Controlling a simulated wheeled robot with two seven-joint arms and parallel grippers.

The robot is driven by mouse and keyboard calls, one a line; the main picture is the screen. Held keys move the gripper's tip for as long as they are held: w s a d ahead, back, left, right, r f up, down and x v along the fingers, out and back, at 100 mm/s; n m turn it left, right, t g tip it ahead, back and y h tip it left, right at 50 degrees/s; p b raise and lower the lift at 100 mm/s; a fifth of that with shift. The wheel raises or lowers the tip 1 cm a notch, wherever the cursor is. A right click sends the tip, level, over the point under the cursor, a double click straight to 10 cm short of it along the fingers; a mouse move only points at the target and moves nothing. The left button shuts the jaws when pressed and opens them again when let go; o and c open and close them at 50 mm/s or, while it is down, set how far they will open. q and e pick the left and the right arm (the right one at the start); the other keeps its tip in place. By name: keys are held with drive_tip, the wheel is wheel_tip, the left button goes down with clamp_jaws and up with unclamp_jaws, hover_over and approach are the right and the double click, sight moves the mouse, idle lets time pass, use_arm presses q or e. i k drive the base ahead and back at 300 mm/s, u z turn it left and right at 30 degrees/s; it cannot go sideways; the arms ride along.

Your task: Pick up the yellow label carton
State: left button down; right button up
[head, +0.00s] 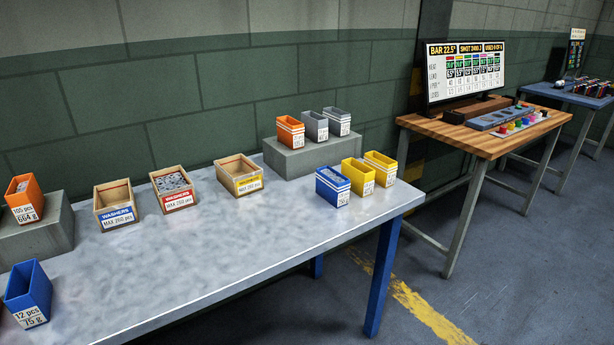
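The yellow label carton (239,176) is an open-topped tan box with a yellow and white label on its front. The inside of the yellow label carton looks empty or nearly so, but I cannot tell for sure. Neither of my grippers shows in the head view.
A grey block (303,159) carries one orange and two grey bins. A blue bin (332,187) and two yellow bins (358,176) stand at the right. Orange (24,199) and blue (27,293) bins are at the far left. The table's front middle is clear.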

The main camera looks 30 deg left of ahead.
sight(239, 175)
drive_tip(key=z, duration=0.9)
drive_tip(key=i, duration=0.9)
drive_tip(key=u, duration=3.25)
